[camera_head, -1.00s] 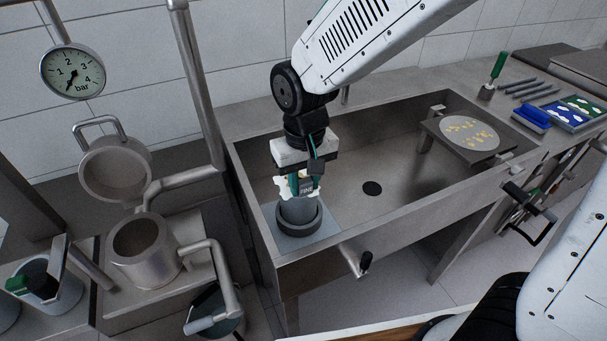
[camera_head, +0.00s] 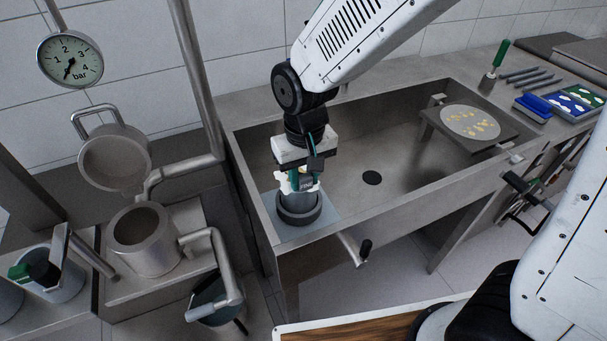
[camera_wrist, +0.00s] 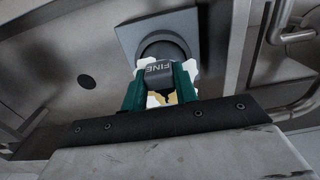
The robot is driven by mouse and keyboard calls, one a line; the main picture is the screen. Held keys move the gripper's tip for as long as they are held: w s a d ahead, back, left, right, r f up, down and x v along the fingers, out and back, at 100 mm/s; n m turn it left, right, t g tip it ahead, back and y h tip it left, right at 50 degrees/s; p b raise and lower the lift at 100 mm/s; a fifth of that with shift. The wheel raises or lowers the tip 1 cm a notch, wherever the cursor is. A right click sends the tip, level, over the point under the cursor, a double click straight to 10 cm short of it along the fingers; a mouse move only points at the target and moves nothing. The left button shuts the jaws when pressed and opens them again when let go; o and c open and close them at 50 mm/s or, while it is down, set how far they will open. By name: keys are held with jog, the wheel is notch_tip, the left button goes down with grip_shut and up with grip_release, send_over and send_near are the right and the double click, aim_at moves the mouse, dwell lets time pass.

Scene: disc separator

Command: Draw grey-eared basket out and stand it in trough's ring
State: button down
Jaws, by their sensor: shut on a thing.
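The basket (camera_head: 297,202) is a grey cylinder standing upright at the near left corner of the trough (camera_head: 330,248). Its lower end appears to be within the dark ring (camera_head: 299,219); I cannot tell whether it rests on the bottom. My gripper (camera_head: 302,183) is directly above and shut on the basket's ear. In the wrist view, the grey ear (camera_wrist: 159,69) reads "FINE" upside down between my green fingers (camera_wrist: 160,88). White ragged pieces show beside the fingers. The ring (camera_wrist: 164,46) shows just beyond, on a light grey square plate (camera_wrist: 128,36).
A steel pot (camera_head: 145,240) with its lid (camera_head: 115,160) open stands left of the trough. A dark stand with a speckled disc (camera_head: 470,122) is at the trough's right. A drain (camera_head: 371,178) lies in the clear middle. A handle (camera_head: 364,250) juts from the front.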

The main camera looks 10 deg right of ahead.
jog(key=shift+f, duration=0.35)
jog(key=c, duration=1)
grip_release()
jog(key=shift+r, duration=0.1)
notch_tip(320, 180, up, 8)
jog(key=shift+f, duration=0.15)
jog(key=shift+s+d+r+m+t, duration=0.25)
jog(key=shift+s+d+r+m, duration=0.3)
jog(key=shift+s+d+r, duration=1.7)
jog(key=shift+s+d+r+m+t, duration=0.2)
jog(key=shift+s+d+r+m, duration=0.35)
jog(key=shift+s+d, duration=3.3)
jog(key=shift+s+d+r+m+t, duration=0.4)
jog(key=shift+s+d+r, duration=1.45)
jog(key=shift+d, duration=1.95)
